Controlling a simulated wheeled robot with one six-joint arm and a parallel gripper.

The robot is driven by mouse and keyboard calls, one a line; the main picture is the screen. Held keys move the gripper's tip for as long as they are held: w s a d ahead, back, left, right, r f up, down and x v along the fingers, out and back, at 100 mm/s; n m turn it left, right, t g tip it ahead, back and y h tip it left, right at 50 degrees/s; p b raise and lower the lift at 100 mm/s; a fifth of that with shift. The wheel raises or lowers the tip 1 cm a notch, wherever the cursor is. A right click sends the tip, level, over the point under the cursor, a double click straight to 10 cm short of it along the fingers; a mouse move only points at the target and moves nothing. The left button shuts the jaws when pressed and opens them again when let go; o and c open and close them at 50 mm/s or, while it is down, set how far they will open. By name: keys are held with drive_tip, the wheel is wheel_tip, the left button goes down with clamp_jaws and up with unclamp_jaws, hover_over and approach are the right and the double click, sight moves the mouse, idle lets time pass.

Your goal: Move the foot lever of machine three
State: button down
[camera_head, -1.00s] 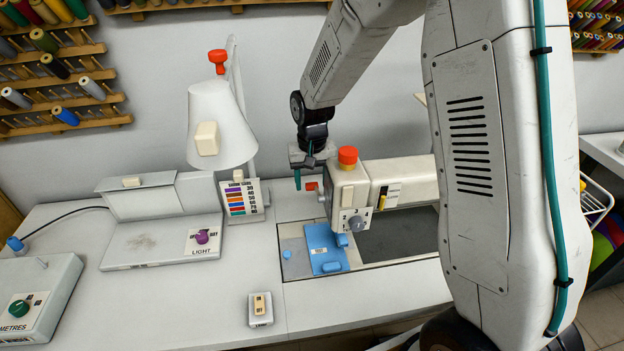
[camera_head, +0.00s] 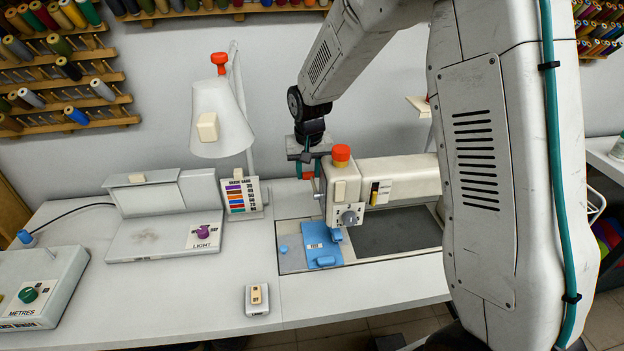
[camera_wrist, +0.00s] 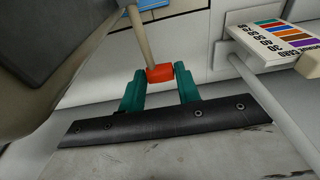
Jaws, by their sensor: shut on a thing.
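The foot lever is a thin rod with a red tip (camera_head: 308,177) on the left side of the white sewing machine (camera_head: 395,172). In the wrist view the red tip (camera_wrist: 160,73) sits between my gripper's two teal fingers, with its pale rod running up and away. My gripper (camera_head: 306,170) is shut on this red tip, pointing down beside the machine head. The fingers partly hide the tip in the head view. No number for the machine is readable.
An orange knob (camera_head: 341,152) tops the machine head, close to my gripper. A lamp (camera_head: 221,120) and a colour chart (camera_head: 242,196) stand to the left. A small switch box (camera_head: 257,299) sits in front. The table (camera_head: 180,290) is clear around it.

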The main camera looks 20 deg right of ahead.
drive_tip(key=shift+s+a+r, duration=0.2)
drive_tip(key=shift+s+r, duration=0.75)
drive_tip(key=shift+r, duration=0.05)
drive_tip(key=shift+s+a+r, duration=0.15)
drive_tip(key=shift+s+r, duration=0.75)
drive_tip(key=shift+r, duration=0.05)
drive_tip(key=c, duration=2)
unclamp_jaws()
drive_tip(key=shift+d+r, duration=0.1)
drive_tip(key=shift+d, duration=0.05)
drive_tip(key=o, duration=0.5)
drive_tip(key=shift+a, duration=0.3)
drive_tip(key=shift+c, duration=0.2)
drive_tip(key=o, duration=0.5)
drive_tip(key=shift+o, duration=0.2)
drive_tip(key=shift+w+d, duration=0.15)
wheel_tip(320, 180, up, 8)
drive_tip(key=s, duration=0.1)
